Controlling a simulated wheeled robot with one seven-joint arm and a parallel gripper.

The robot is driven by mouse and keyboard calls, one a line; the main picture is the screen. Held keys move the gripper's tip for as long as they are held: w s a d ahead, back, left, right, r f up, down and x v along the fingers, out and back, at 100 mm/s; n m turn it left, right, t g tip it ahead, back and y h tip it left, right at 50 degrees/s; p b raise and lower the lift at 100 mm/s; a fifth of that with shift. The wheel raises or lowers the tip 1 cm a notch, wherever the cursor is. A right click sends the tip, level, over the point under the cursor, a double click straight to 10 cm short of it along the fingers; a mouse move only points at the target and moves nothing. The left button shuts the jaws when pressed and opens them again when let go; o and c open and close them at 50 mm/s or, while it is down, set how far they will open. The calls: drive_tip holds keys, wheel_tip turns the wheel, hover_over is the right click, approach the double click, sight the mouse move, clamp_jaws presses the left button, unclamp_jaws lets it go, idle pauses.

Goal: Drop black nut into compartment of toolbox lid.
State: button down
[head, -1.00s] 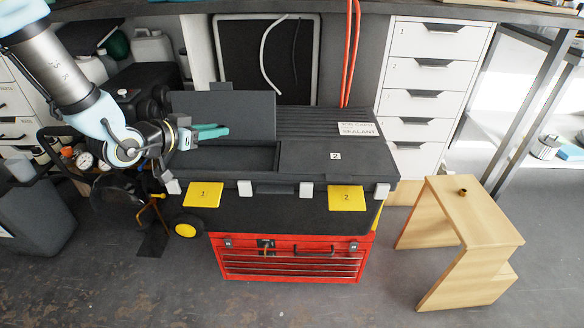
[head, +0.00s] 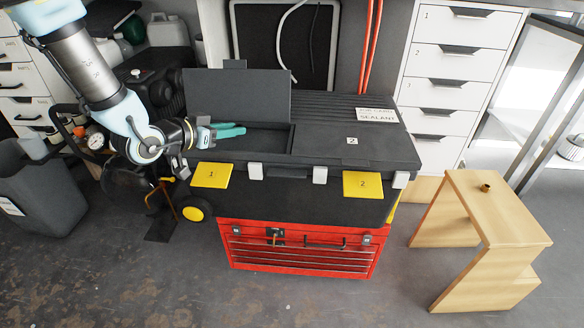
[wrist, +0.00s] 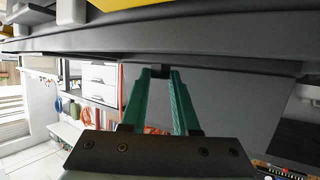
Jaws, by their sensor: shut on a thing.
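The black toolbox has a lid (head: 375,147) with two compartments. The left compartment (head: 262,140) is open, with its flap (head: 238,95) standing up behind it. The right one is closed and marked 2. My gripper (head: 243,130), with teal fingers, reaches in from the left, low over the open compartment. In the wrist view my gripper (wrist: 160,72) is shut on a small dark piece, the black nut (wrist: 159,71), mostly hidden between the fingertips. The nut cannot be made out in the head view.
A red tool chest (head: 300,246) is below. A wooden stool (head: 495,215) with a small brass-coloured nut (head: 486,188) stands at right. The upright flap is close behind my gripper.

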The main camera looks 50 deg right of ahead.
drive_tip(key=c, duration=0.6)
unclamp_jaws()
drive_tip(key=p+v, duration=0.1)
drive_tip(key=v, duration=1)
